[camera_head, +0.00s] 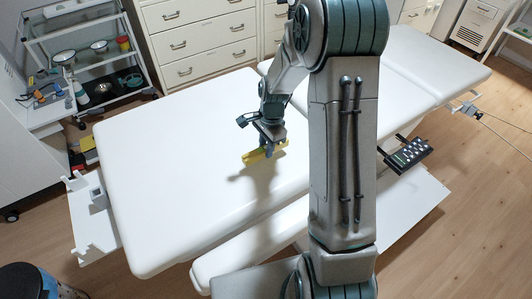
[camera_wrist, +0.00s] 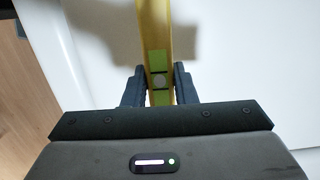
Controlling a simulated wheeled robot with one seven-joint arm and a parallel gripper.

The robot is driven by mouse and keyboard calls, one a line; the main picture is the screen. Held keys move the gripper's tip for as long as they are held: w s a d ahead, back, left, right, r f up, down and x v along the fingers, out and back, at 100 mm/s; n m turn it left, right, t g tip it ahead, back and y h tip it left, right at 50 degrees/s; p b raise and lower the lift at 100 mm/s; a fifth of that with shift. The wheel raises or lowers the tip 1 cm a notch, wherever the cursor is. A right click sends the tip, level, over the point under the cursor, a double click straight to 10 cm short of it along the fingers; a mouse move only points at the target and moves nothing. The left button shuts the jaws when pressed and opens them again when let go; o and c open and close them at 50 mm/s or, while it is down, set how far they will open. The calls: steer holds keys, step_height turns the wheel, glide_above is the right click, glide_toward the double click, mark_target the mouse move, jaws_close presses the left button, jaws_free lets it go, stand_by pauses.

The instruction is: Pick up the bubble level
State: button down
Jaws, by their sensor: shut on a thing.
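The bubble level (camera_head: 265,154) is a yellow bar with green vials. In the wrist view the bubble level (camera_wrist: 156,38) runs upward from between the two dark fingers. My gripper (camera_head: 267,146) is shut on it, with one finger on each side. In the wrist view my gripper (camera_wrist: 159,86) covers the near end of the bar. The bar is over the white couch top (camera_head: 180,190), and a shadow falls on the couch below and left of it. I cannot tell exactly how far above the surface it is.
A hand control with buttons (camera_head: 408,154) sits at the couch's right edge. A metal trolley (camera_head: 88,58) with bowls stands at the back left, beside white drawers (camera_head: 195,40). The couch top around the level is clear.

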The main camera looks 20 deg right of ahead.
steer(key=s+d+r+b, duration=0.1)
steer(key=s+d+r, duration=0.1)
steer(key=d+r, duration=0.5)
steer(key=d, duration=0.4)
steer(key=shift+s+d+r, duration=0.2)
steer(key=shift+s+d, duration=0.05)
steer(key=shift+s, duration=0.05)
